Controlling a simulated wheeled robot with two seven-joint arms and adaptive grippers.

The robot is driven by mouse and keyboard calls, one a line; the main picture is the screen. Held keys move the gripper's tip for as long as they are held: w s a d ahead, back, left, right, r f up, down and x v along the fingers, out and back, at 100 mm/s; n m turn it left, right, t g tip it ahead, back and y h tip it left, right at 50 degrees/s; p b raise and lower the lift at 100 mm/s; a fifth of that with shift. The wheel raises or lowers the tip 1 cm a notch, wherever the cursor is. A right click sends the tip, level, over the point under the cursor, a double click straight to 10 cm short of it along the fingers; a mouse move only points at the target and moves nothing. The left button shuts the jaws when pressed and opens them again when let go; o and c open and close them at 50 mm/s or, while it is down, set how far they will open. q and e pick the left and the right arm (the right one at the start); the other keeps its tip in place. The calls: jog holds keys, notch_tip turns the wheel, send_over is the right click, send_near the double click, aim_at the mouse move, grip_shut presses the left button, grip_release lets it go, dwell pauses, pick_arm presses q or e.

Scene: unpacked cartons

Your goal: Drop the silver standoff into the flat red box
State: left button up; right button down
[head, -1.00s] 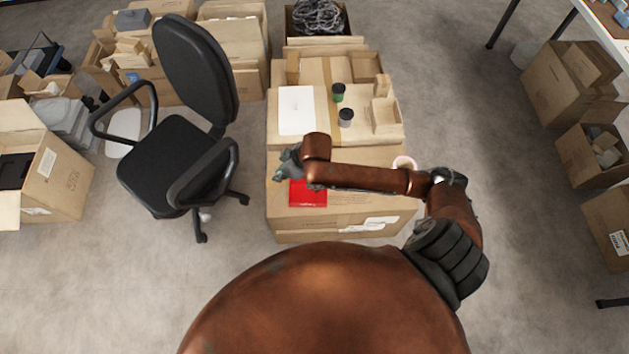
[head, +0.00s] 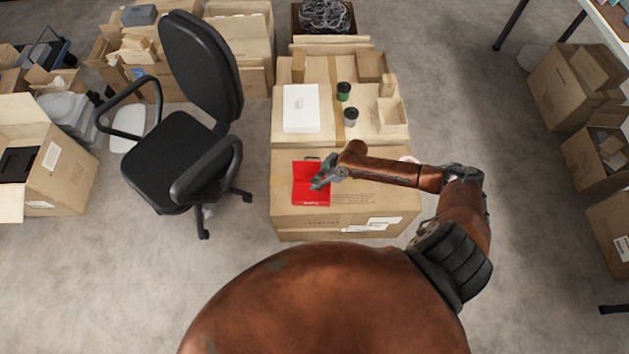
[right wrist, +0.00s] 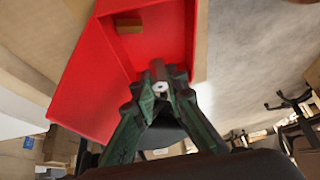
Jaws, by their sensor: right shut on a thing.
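The flat red box (head: 308,197) lies open on a large brown carton in the middle of the head view. It fills the upper left of the right wrist view (right wrist: 90,88), where its red inside shows. My right gripper (head: 320,184) is over the box's right part in the head view. In the right wrist view the gripper (right wrist: 160,92) is shut on the small silver standoff (right wrist: 160,87), whose end shows between the fingertips against the red box behind. The exact height above the box is hard to tell. My left gripper is not in view.
A small brown block (right wrist: 130,26) lies inside the red box. Behind it on cartons are a white box (head: 301,108), a green-banded jar (head: 343,91) and a grey jar (head: 350,117). A black office chair (head: 180,150) stands left.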

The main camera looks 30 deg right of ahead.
notch_tip(320, 180, down, 3)
jog(key=shift+f+b, duration=0.2)
jog(key=shift+b, duration=0.75)
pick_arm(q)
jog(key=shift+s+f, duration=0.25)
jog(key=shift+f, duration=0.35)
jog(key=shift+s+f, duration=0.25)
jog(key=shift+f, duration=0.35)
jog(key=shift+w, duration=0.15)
pick_arm(e)
jog(key=shift+r, duration=0.1)
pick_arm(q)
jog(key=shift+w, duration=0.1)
pick_arm(e)
jog(key=c, duration=1.8)
grip_release()
jog(key=shift+c, duration=0.2)
jog(key=v, duration=1.2)
jog(key=shift+a, duration=0.1)
